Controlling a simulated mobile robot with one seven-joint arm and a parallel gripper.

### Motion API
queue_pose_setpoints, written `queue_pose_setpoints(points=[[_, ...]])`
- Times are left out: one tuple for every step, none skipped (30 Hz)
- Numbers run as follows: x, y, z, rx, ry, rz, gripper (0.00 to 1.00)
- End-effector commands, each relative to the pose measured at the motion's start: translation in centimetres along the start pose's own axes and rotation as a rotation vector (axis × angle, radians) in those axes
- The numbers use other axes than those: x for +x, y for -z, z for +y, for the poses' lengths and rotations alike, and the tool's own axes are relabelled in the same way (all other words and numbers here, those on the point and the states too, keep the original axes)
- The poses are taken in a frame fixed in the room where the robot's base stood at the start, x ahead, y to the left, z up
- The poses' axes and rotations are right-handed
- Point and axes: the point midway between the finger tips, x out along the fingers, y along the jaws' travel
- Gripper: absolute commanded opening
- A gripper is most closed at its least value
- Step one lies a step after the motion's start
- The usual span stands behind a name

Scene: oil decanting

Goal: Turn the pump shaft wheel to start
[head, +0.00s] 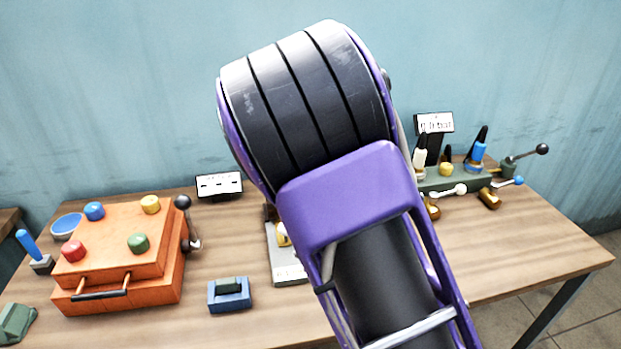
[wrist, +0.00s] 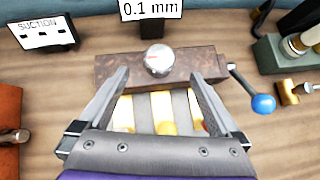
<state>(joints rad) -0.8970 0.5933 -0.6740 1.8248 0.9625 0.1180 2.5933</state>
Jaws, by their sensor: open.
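My gripper (wrist: 158,76) is open, its two grey fingers apart and nothing seen clasped between them. In the wrist view, the fingertips reach the near edge of a brown block (wrist: 112,68) with a round silver knob or dial (wrist: 158,60) on top. A lever with a blue ball (wrist: 263,103) sticks out from the block's right side. Between the fingers lies a pale grey plate (wrist: 182,104) with yellow and brass pieces, partly hidden by the gripper. I cannot tell which part is the pump shaft wheel. In the head view, my arm hides the gripper and most of this area.
An orange box (head: 115,250) with coloured knobs stands left on the wooden table (head: 520,248). A blue block (head: 230,294) sits at front centre. A green-based fixture (head: 455,178) stands at right. A "SUCTION" sign (wrist: 42,33) and a "0.1 mm" sign (wrist: 150,10) stand behind.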

Motion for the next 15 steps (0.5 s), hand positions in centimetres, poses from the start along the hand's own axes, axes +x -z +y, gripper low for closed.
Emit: queue_pose_setpoints(points=[[1.6,0.3,-0.2,0.000,0.004,0.001,0.99],[2.2,0.2,-0.2,0.000,0.004,0.000,0.99],[3.1,0.3,-0.2,0.000,0.003,0.001,0.99],[3.7,0.3,-0.2,0.000,0.003,0.001,0.99],[4.3,0.3,-0.2,0.000,0.003,0.001,0.99],[5.0,0.2,-0.1,0.000,0.002,0.001,0.99],[5.5,0.2,-0.1,0.000,0.002,0.001,0.99],[6.0,0.2,-0.1,0.000,0.002,0.001,0.99],[6.6,0.1,-0.1,0.000,0.002,0.001,0.99],[7.0,0.1,0.0,-0.001,0.001,0.001,0.99],[7.3,0.1,0.0,-0.001,0.001,0.001,0.99],[7.7,0.1,0.0,-0.001,0.001,0.001,0.99],[7.9,0.1,0.0,-0.001,0.001,0.001,0.99],[8.1,0.1,-0.1,-0.001,0.001,0.001,0.99],[8.3,0.1,0.0,-0.001,0.001,0.001,0.99]])
